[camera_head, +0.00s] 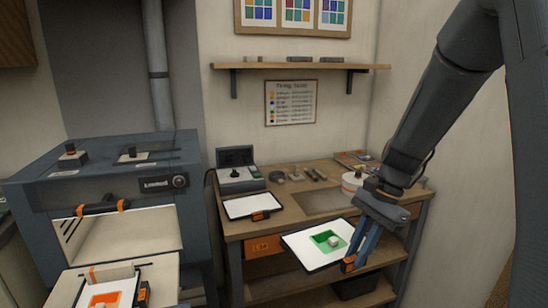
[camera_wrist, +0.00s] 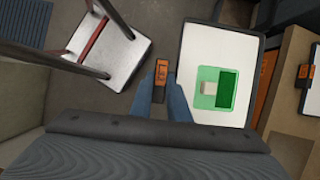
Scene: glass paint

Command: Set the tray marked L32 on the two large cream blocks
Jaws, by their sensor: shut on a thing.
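My gripper (camera_head: 352,258) is shut on the orange grip of a white tray with a dark rim (camera_head: 298,246). The tray is held in the air, tilted in the head view, in front of the workbench. It carries a green square with a small cream piece on it. In the wrist view my gripper (camera_wrist: 162,82) closes on the orange grip, and the tray (camera_wrist: 197,47) extends to the right. Its marking is too small to read. A pale block (camera_head: 112,272) shows on the kiln's front shelf, partly behind another tray (camera_head: 118,289) bearing an orange design. I cannot make out two large cream blocks.
The blue-grey kiln (camera_head: 100,175) stands open at left. On the workbench (camera_head: 292,212), another white tray (camera_head: 248,206) with an orange grip lies before a small grey device (camera_head: 240,178). A stool-like white seat (camera_wrist: 115,52) is at left in the wrist view. Open floor shows between.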

